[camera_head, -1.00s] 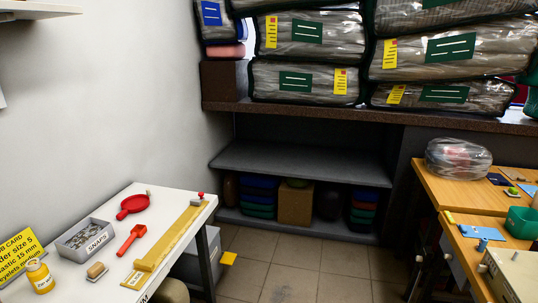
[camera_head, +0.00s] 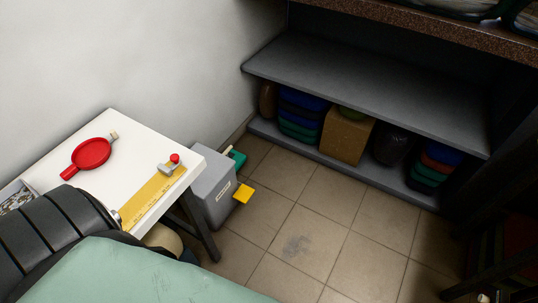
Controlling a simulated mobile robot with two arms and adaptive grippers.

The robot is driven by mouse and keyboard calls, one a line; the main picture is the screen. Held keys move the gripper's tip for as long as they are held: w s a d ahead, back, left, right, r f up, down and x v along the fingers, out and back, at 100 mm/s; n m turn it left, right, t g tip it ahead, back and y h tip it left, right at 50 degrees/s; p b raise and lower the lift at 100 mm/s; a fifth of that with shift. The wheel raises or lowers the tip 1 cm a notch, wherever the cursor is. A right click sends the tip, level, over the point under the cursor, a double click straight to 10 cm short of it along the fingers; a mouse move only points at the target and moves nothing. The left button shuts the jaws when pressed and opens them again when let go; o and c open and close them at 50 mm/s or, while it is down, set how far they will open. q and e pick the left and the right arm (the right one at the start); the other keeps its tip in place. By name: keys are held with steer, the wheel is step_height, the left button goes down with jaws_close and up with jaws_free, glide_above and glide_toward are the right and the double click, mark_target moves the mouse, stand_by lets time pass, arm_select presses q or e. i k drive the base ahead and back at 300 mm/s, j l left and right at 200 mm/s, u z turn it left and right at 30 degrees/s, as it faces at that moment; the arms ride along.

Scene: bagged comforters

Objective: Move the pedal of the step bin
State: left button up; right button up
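A grey step bin (camera_head: 213,187) stands on the tiled floor at the right end of the white table, partly hidden behind the table corner and leg. Its yellow pedal (camera_head: 243,193) sticks out on the right side, low over the floor. A small white label is on the bin's front. Neither of my grippers shows in the head view. A dark ribbed part and a pale green surface fill the lower left and hide part of the table.
A teal item (camera_head: 237,158) lies behind the bin. Grey shelves (camera_head: 370,85) hold folded stacks and a brown box (camera_head: 345,136). Floor tiles right of the pedal are clear.

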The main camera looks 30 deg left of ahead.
mark_target(244, 193)
steer(key=i+l, duration=0.1)
steer(key=i, duration=0.75)
steer(key=i+u, duration=0.15)
steer(key=u, duration=0.3)
steer(key=i+l+u, duration=0.15)
steer(key=u, duration=0.25)
steer(key=i+l+u, duration=0.15)
steer(key=u, duration=0.3)
steer(key=l, duration=0.05)
